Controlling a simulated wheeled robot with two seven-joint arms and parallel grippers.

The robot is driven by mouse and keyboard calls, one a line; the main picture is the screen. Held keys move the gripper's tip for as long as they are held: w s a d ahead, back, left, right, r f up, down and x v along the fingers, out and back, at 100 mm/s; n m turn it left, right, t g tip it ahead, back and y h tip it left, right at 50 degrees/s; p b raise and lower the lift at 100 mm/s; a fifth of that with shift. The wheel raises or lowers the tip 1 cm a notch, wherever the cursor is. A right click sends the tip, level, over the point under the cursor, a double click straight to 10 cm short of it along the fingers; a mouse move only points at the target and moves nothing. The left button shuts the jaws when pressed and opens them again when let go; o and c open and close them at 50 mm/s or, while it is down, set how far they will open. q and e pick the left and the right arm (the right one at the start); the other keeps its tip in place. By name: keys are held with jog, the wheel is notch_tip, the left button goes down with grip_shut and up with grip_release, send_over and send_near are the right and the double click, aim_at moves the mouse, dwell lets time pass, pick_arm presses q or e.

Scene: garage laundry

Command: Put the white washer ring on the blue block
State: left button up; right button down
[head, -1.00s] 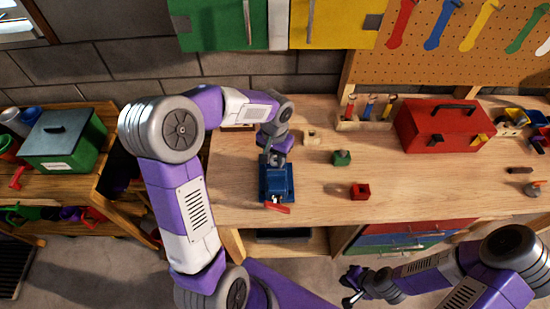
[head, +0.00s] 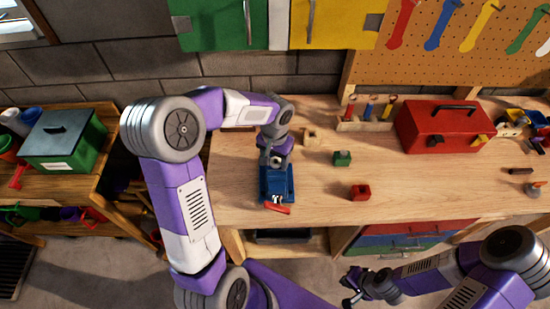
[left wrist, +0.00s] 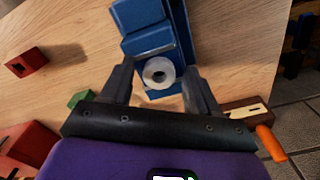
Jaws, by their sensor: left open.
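The white washer ring (left wrist: 158,73) lies flat on a blue surface at the wall-side end of the blue vise (left wrist: 142,18). I cannot tell whether that surface is a separate blue block (left wrist: 154,91) or part of the vise. The blue vise also shows on the workbench in the head view (head: 278,186). My left gripper (left wrist: 158,76) is open, its fingers on either side of the ring with gaps between; it also shows over the vise in the head view (head: 275,162). My right gripper (head: 350,290) hangs in front of the bench, too small to read.
On the bench (head: 440,190), a green block (head: 342,158), a red block (head: 360,192) and a pale wooden block (head: 312,136) stand right of the vise. A red toolbox (head: 440,128) is at the back right. An orange handle (left wrist: 271,143) shows in the left wrist view.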

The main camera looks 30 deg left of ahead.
pick_arm(q)
notch_tip(320, 180, up, 12)
jog(key=p, duration=0.1)
jog(key=shift+r, duration=0.1)
dwell(0.5)
